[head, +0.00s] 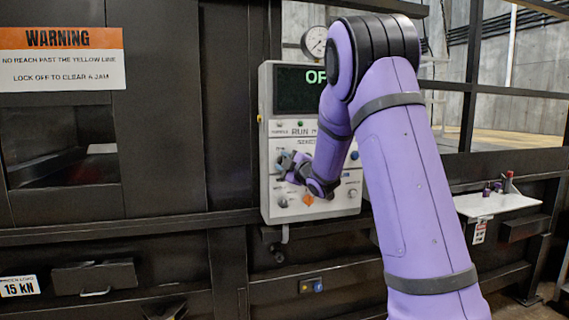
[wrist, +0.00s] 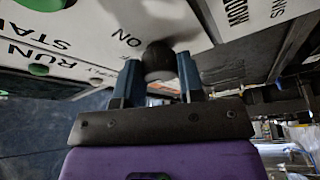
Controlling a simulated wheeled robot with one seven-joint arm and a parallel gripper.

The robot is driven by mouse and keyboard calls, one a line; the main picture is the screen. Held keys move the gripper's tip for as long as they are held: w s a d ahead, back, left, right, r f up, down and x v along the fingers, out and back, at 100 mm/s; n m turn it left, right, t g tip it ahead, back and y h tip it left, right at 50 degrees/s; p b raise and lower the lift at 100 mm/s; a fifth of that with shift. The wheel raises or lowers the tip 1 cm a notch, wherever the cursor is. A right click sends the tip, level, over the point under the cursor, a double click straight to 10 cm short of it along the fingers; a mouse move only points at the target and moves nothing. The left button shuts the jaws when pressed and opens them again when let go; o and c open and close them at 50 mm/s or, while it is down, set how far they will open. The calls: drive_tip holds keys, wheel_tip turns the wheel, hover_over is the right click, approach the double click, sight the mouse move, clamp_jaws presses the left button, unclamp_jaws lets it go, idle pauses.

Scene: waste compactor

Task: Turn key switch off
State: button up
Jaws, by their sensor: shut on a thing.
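The key switch (wrist: 157,56) shows in the wrist view as a dark rounded piece on the white panel, beside the printed word ON. My gripper (wrist: 160,74) has its two blue-grey fingers closed on either side of it. In the head view my gripper (head: 287,166) is at the left part of the control panel (head: 268,190). The switch itself is hidden there behind the fingers. The panel's display (head: 292,88) shows green letters starting with OF; my arm covers the rest.
A pressure gauge (head: 315,41) sits above the panel. Other knobs (head: 283,201) and buttons are close below and beside my gripper. A warning sign (head: 62,59) is on the dark machine at left. A white shelf (head: 497,204) with small items juts out at right.

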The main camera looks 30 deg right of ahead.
drive_tip(key=o, duration=0.9)
drive_tip(key=shift+a, duration=0.1)
drive_tip(key=shift+s, duration=0.1)
drive_tip(key=s+d+f, duration=0.1)
drive_tip(key=s, duration=0.9)
drive_tip(key=shift+s+f, duration=0.25)
drive_tip(key=shift+f, duration=0.1)
